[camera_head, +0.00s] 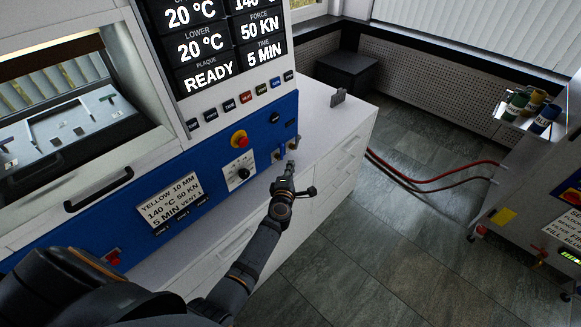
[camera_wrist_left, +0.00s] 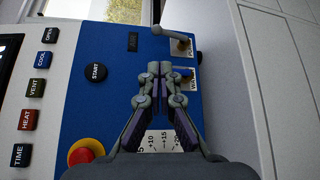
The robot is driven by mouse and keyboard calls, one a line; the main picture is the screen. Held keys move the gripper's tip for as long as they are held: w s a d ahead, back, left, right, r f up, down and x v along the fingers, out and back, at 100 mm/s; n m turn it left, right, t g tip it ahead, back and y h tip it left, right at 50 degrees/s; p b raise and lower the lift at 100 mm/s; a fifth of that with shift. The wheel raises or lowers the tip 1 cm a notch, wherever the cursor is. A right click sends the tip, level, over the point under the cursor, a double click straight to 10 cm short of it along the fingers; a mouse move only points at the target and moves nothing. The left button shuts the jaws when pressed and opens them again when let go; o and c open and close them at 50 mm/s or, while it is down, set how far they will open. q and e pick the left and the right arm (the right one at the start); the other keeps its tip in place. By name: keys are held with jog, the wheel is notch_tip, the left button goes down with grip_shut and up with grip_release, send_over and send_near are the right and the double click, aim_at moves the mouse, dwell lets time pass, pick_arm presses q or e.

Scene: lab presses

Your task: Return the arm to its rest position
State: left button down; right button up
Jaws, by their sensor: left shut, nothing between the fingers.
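My left gripper (camera_head: 289,166) is shut and empty in the head view, held in front of the blue control panel (camera_head: 213,183) of the press. In the left wrist view its two fingers (camera_wrist_left: 160,68) meet at the tips, with nothing between them. The tips appear close to two small valve levers (camera_wrist_left: 180,46) on the panel; I cannot tell whether they touch. My left arm (camera_head: 256,250) reaches up from the bottom of the head view. My right gripper is not in view.
The press display (camera_head: 215,45) reads READY. A red emergency button (camera_head: 239,139) and dial (camera_head: 238,173) sit left of the gripper. A white cabinet (camera_head: 335,135) stands behind. Open floor (camera_head: 400,240) lies right, before another machine (camera_head: 545,215) joined to red hoses (camera_head: 430,180).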

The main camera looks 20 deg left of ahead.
pick_arm(q)
jog(key=s+d+f+m+g+h, duration=0.1)
jog(key=s+f+m+g, duration=0.1)
jog(key=s+f+m, duration=0.5)
jog(key=s+f+m+g+h, duration=0.15)
jog(key=s+f, duration=0.35)
jog(key=f, duration=0.6)
jog(key=s+d+f+m+g+h, duration=0.1)
jog(key=s+f+m+g, duration=0.2)
jog(key=s+f+m, duration=0.5)
jog(key=s+a+f+m+g, duration=0.1)
jog(key=s+f, duration=0.4)
jog(key=s, duration=0.6)
jog(key=s+a+f+m+g, duration=0.2)
jog(key=s+f, duration=0.4)
jog(key=s, duration=0.5)
jog(key=s+a+f+m+g, duration=0.2)
jog(key=s+f+m+g, duration=0.2)
jog(key=s, duration=0.7)
jog(key=shift+f+g+b, duration=0.4)
jog(key=shift+f+g, duration=0.35)
jog(key=shift+f, duration=0.15)
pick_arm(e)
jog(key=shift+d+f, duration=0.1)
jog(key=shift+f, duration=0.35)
